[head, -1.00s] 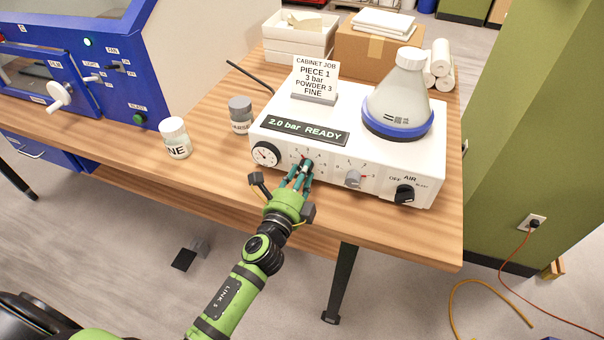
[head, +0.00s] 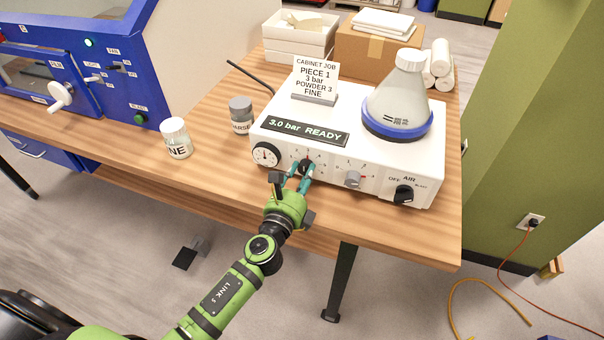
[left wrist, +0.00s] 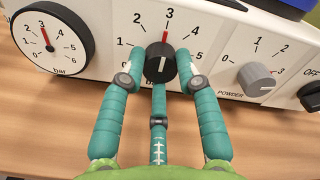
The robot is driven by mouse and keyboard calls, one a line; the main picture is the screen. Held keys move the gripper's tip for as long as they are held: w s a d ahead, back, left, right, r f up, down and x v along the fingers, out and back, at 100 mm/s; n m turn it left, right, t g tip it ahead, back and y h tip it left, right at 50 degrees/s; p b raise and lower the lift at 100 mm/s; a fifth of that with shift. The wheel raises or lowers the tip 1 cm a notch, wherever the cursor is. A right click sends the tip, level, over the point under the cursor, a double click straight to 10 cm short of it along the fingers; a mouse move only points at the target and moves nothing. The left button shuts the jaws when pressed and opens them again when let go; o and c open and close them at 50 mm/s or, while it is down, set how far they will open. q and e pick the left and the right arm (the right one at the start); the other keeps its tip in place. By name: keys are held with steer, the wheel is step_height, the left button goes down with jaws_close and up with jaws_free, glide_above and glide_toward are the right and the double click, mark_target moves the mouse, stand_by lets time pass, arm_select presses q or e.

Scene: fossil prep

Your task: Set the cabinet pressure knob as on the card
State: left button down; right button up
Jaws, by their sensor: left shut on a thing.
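The white control unit (head: 362,150) stands on the wooden table. Its display (head: 305,131) reads "3.0 bar READY". The card (head: 316,77) on top reads "CABINET JOB, PIECE 1, 3 bar, POWDER 3, FINE". The black pressure knob (left wrist: 160,62) has its red mark at 3 in the left wrist view; it also shows in the head view (head: 306,165). The gauge (left wrist: 50,38) needle points near 3. My left gripper (head: 303,175) is shut on the pressure knob, its teal fingers around the knob's sides and below. My right gripper is not in view.
Right of the pressure knob are the grey powder knob (head: 352,179) and the black air knob (head: 403,194). A powder bottle (head: 399,95) stands on the unit. Two jars (head: 176,139) (head: 240,115) stand to the left. A blue cabinet (head: 112,70) is at far left.

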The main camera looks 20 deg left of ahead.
arm_select(q)
steer(key=shift+w+a+r, duration=0.1)
steer(key=shift+a+r, duration=0.05)
steer(key=shift+r, duration=0.15)
steer(key=c, duration=1)
jaws_free()
steer(key=shift+o, duration=0.6)
steer(key=shift+f, duration=0.15)
steer(key=shift+s+f, duration=0.1)
steer(key=shift+s, duration=0.15)
steer(key=s, duration=1.1)
steer(key=shift+s+a, duration=0.2)
steer(key=shift+s, duration=0.1)
